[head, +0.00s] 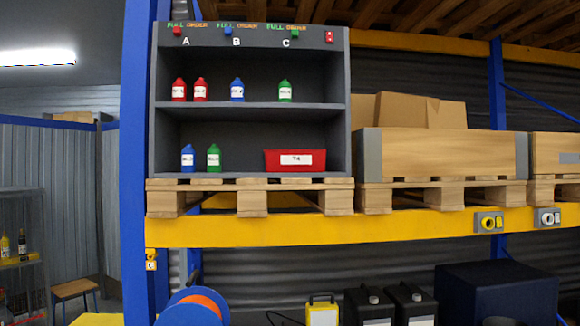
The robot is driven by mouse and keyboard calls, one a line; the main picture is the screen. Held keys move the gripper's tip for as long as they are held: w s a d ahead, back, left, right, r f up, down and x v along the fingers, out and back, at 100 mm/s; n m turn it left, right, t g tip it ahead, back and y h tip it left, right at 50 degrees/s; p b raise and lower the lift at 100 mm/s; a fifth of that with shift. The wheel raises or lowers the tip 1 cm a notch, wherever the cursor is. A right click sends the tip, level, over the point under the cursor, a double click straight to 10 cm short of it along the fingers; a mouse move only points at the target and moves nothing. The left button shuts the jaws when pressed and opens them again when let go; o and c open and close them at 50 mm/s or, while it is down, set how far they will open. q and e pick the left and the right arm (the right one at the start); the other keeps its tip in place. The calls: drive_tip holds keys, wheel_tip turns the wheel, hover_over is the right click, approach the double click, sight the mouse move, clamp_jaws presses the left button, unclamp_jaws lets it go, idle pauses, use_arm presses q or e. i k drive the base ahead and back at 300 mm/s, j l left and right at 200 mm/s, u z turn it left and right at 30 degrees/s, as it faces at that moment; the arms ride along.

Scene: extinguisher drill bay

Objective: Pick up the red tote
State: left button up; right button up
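The red tote (295,167) with a white label sits on the lower shelf of a dark grey cabinet (349,110), at the right end. It looks upright. Its inside cannot be seen from here. Neither of my grippers shows in the head view.
A blue bottle (187,157) and a green bottle (214,157) stand left of the tote, with a gap between. Several bottles stand on the shelf above. The cabinet rests on a wooden pallet (250,198) above a yellow beam (330,229). A blue post (134,150) rises at left.

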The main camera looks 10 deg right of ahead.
sight(277, 161)
drive_tip(key=i+j, duration=0.15)
drive_tip(key=j, duration=0.25)
drive_tip(key=i+j+z, duration=0.15)
drive_tip(key=j, duration=0.25)
drive_tip(key=i+j, duration=0.2)
drive_tip(key=j, duration=0.2)
drive_tip(key=i+j+z, duration=0.15)
drive_tip(key=j, duration=0.25)
